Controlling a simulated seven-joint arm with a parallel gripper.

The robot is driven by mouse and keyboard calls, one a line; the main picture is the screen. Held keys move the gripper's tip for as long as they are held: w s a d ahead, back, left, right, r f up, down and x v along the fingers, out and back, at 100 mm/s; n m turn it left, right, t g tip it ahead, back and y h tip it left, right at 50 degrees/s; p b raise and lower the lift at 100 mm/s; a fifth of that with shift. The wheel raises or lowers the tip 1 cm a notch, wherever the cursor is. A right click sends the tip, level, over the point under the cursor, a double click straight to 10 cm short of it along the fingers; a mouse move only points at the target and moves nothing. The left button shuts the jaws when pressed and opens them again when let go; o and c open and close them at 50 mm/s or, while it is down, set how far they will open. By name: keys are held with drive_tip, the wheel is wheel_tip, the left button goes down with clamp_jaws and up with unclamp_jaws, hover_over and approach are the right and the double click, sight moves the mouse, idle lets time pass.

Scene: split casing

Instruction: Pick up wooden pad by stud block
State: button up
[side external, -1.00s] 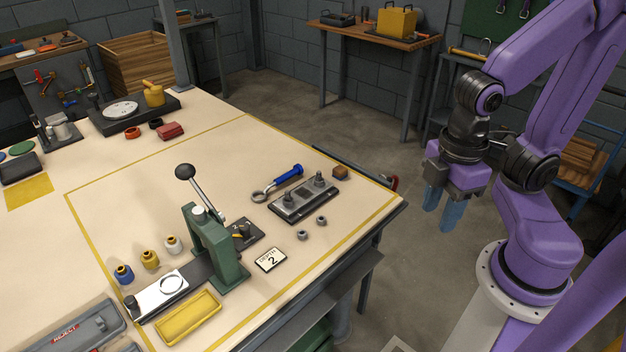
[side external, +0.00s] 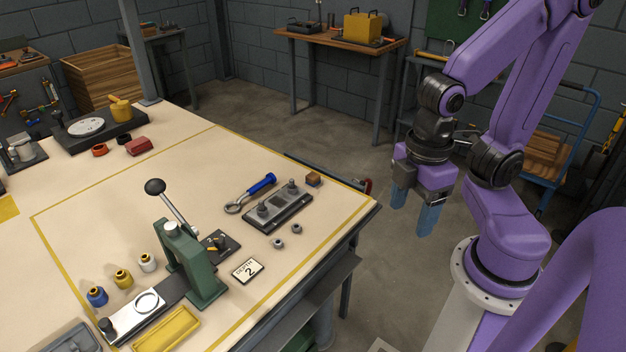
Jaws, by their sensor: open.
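The wooden pad (side external: 313,179) is a small brown block at the right end of the bench top. It lies just behind the grey stud block (side external: 278,207), a metal plate with two upright studs and nuts. The two look close together but apart. My gripper (side external: 412,212) hangs off the bench's right edge, over the floor, to the right of the pad. Its two blue fingers point down and are spread apart with nothing between them.
A blue-handled wrench (side external: 250,193) lies left of the stud block. Two loose nuts (side external: 288,236) and a depth card (side external: 248,270) lie in front. A green lever press (side external: 188,260) stands to the left. A red-handled clamp (side external: 367,186) is at the bench edge.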

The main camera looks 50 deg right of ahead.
drive_tip(key=w+a+r+m, duration=0.1)
drive_tip(key=w+a+m, duration=0.2)
drive_tip(key=w+m, duration=0.8)
drive_tip(key=m, duration=2)
hover_over(313, 175)
wheel_tip(313, 175, down, 7)
wheel_tip(313, 175, down, 17)
drive_tip(key=shift+c, duration=0.3)
drive_tip(key=c, duration=1.1)
